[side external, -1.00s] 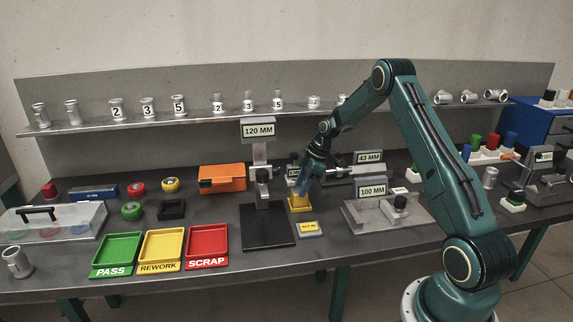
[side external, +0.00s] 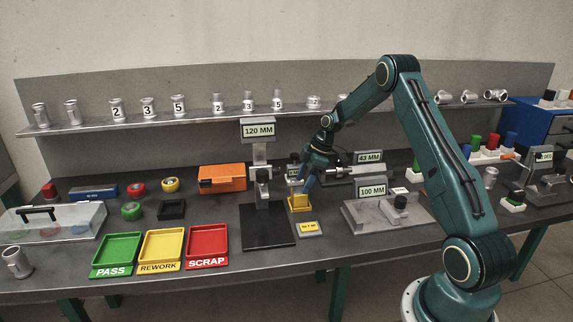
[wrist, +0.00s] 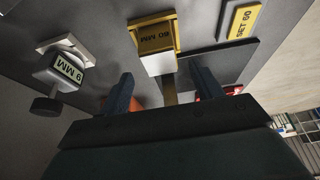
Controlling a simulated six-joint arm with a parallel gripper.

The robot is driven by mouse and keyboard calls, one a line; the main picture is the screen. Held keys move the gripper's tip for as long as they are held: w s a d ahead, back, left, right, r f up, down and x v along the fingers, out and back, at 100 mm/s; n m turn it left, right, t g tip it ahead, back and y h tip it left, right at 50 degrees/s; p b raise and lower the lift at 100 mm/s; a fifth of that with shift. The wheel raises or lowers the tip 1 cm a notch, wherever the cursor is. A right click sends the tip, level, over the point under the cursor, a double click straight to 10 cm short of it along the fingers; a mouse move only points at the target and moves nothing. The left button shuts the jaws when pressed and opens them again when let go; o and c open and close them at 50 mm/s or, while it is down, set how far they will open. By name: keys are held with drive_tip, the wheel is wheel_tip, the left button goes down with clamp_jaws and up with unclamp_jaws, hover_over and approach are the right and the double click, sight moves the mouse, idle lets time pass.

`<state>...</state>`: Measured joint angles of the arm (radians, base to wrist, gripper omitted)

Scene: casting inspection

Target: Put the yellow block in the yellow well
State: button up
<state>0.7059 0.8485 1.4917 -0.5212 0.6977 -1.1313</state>
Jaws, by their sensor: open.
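The yellow block (side external: 300,196) stands upright in the yellow well (side external: 300,208), mid-bench, just right of the black plate. In the wrist view the block (wrist: 158,65) shows a pale end and a 60 MM label, with the yellow well (wrist: 178,36) around its base. How deep it sits is not clear. My gripper (side external: 307,183) is just above the block and slightly to its right. In the wrist view my gripper (wrist: 163,88) has its two fingers apart, with the block beyond and between them and no finger touching it.
The 120 MM gauge stand (side external: 261,170) is close on the left. The 100 MM fixture (side external: 372,215) is on the right. Green, yellow and red trays (side external: 163,250) lie at front left.

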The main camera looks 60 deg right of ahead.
drive_tip(key=v, duration=1)
drive_tip(key=shift+r, duration=0.2)
drive_tip(key=s+a+r+m+h, duration=0.15)
drive_tip(key=s+a+r, duration=0.25)
drive_tip(key=a+r, duration=0.45)
drive_tip(key=s+a+r+m+h, duration=0.1)
drive_tip(key=s+a+r+m, duration=0.15)
drive_tip(key=a+r, duration=0.6)
drive_tip(key=s+a+f+m+t, duration=0.1)
drive_tip(key=s+a+m, duration=0.1)
drive_tip(key=s+a, duration=0.4)
drive_tip(key=s+a+f+m+t, duration=0.1)
drive_tip(key=s+a+m, duration=0.2)
drive_tip(key=s, duration=1.2)
drive_tip(key=a, duration=0.3)
drive_tip(key=shift+a+f+h, duration=0.3)
drive_tip(key=shift+h, duration=0.05)
